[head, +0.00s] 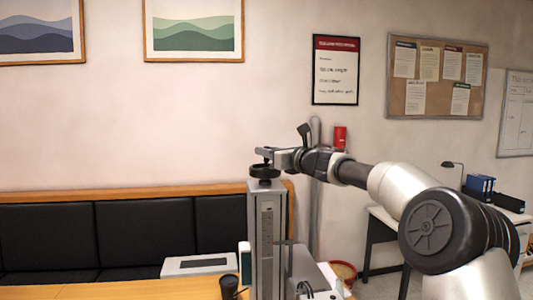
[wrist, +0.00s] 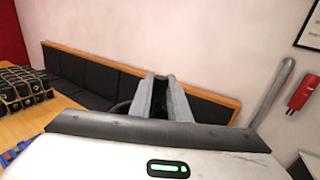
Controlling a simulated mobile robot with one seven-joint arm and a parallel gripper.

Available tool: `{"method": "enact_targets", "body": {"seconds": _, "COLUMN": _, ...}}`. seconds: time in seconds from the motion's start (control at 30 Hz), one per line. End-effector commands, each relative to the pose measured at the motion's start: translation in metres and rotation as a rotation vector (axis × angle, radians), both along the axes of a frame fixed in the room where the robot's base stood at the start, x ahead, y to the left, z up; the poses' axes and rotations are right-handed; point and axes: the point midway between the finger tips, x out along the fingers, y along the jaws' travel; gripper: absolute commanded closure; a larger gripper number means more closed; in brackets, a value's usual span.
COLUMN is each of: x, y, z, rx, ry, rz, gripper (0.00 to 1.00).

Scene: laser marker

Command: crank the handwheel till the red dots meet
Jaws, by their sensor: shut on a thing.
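The black handwheel (head: 264,171) sits on top of the laser marker's grey upright column (head: 267,235) in the head view. My gripper (head: 266,156) reaches in from the right at the wheel's top and is shut on the handwheel, apparently at its crank grip. In the wrist view my gripper's two grey fingers (wrist: 161,84) have something dark between them. Most of the wheel is hidden by the fingers and my gripper body. No red dots are visible in either view.
A wooden table (head: 120,290) holds a black cup (head: 229,286) and a flat grey-white device (head: 199,265) left of the column. A black padded bench (head: 140,236) runs along the wall behind. A desk (head: 385,220) stands at the right.

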Motion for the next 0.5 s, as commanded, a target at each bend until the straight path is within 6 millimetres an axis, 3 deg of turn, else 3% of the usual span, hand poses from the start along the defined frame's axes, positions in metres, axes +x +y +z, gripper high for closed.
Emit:
{"method": "enact_targets", "body": {"seconds": 0.27, "x": -0.0013, "y": -0.0005, "z": -0.007, "rx": -0.004, "ry": -0.004, "rz": -0.104, "gripper": 1.0}}
{"method": "enact_targets", "body": {"seconds": 0.5, "x": -0.0037, "y": -0.0047, "z": -0.0061, "rx": -0.002, "ry": -0.004, "rz": -0.297, "gripper": 1.0}}
